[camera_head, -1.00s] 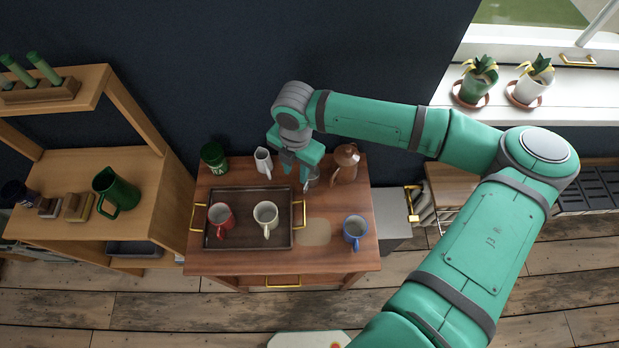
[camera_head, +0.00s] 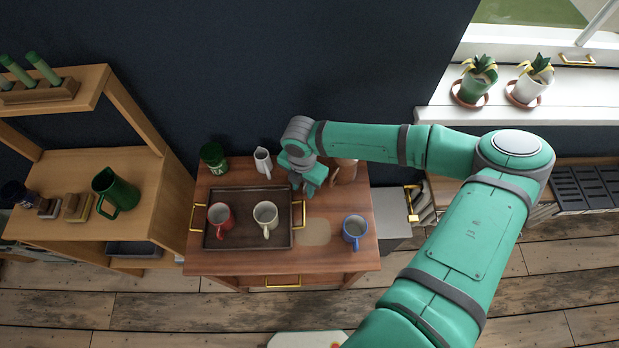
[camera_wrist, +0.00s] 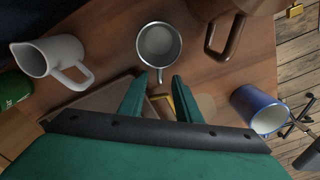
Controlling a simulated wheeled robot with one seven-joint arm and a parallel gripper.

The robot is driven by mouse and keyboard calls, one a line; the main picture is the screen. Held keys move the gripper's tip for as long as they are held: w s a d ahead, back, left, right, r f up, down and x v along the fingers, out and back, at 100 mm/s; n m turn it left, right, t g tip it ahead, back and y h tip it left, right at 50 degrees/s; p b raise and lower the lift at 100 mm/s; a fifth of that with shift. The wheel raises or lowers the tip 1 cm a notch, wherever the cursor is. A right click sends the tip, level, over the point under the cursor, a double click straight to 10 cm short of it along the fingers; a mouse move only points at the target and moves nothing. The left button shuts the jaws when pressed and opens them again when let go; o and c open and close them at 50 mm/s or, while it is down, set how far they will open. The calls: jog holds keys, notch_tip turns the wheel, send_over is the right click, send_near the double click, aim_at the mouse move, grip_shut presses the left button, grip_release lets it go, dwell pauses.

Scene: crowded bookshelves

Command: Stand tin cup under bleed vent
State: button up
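The tin cup (camera_wrist: 158,44) is a grey metal mug standing upright on the wooden table, seen from above in the wrist view. Its handle points toward my gripper (camera_wrist: 158,82). The two green fingers are apart, with the end of the handle close to the gap between their tips; I cannot tell whether the handle is between them. In the head view my gripper (camera_head: 306,188) is over the back right of the table and hides the tin cup. I cannot make out a bleed vent in either view.
A copper pot (camera_wrist: 222,30) stands close right of the tin cup, and a white jug (camera_head: 263,162) left of it. A dark tray (camera_head: 240,236) holds a red mug (camera_head: 221,217) and a cream mug (camera_head: 265,214). A blue mug (camera_head: 355,230) stands front right.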

jog(key=shift+f, duration=0.35)
jog(key=shift+c, duration=0.7)
grip_shut()
jog(key=shift+r, duration=0.2)
jog(key=shift+r, duration=0.6)
jog(key=s+d+r, duration=0.1)
jog(key=s+r, duration=1)
jog(key=s, duration=0.3)
jog(key=shift+d+r, duration=0.2)
jog(key=shift+r, duration=0.05)
